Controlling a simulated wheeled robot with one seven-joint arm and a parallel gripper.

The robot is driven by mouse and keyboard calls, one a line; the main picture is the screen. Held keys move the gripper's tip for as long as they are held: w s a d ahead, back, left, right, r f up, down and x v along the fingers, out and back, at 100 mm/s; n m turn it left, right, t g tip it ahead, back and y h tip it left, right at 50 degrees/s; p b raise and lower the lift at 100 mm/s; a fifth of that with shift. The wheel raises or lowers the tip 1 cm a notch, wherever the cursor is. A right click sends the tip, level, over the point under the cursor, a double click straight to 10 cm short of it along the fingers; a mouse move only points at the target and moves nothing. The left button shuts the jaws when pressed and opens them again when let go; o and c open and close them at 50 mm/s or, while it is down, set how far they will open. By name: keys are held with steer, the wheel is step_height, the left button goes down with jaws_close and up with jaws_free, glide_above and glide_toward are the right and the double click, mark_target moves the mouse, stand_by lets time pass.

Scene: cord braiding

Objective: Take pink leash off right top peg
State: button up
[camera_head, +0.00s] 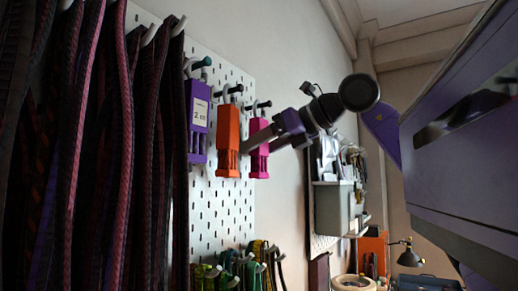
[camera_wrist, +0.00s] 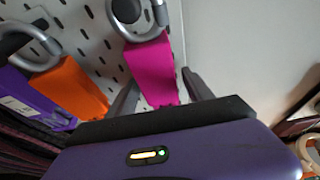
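The pink leash (camera_head: 260,148) hangs by its metal clip from the rightmost of three upper pegs on the white pegboard. In the wrist view the pink leash (camera_wrist: 152,70) lies ahead of my gripper (camera_wrist: 160,88), with its lower end between the two dark fingers. The fingers are spread, with a gap visible on the right side. In the head view my gripper (camera_head: 257,148) reaches in from the right at the pink leash's height. Whether a finger touches the leash cannot be told.
An orange leash (camera_head: 228,140) and a purple leash (camera_head: 196,120) hang just left on neighbouring pegs. Long dark cords (camera_head: 110,150) hang at the far left. More coloured cords (camera_head: 235,270) hang below. Bare wall is to the right of the pegboard (camera_head: 225,205).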

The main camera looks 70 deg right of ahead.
jaws_close()
steer(key=shift+r, duration=0.2)
